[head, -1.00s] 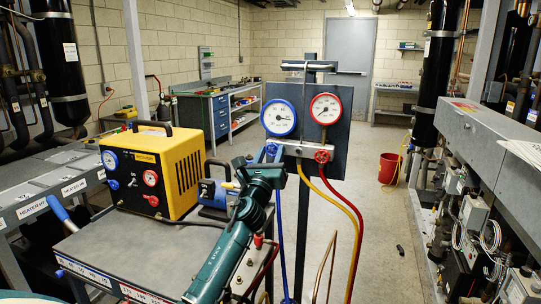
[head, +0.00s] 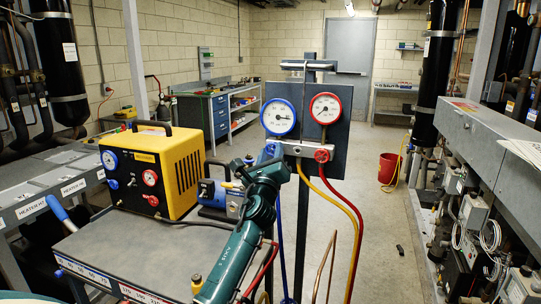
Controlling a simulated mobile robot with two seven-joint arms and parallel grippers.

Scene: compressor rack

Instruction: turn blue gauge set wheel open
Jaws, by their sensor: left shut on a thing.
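The gauge set hangs on a dark stand panel (head: 341,126). It has a blue-rimmed gauge (head: 278,117) on the left and a red-rimmed gauge (head: 325,108) on the right. Below the blue gauge, a small part of the blue wheel (head: 270,149) shows; my gripper and wrist hide most of it. The red wheel (head: 321,156) is in plain view under the red gauge. My left gripper (head: 271,158) is shut on the blue wheel, its arm reaching up from below. Its fingertips are hard to make out. My right gripper is not in view.
A cart (head: 132,240) with a yellow machine (head: 165,170) and a small blue pump (head: 212,194) stands left of the stand. Red and yellow hoses (head: 350,215) hang below the gauges. A red bucket (head: 388,168) stands on open floor behind, at right.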

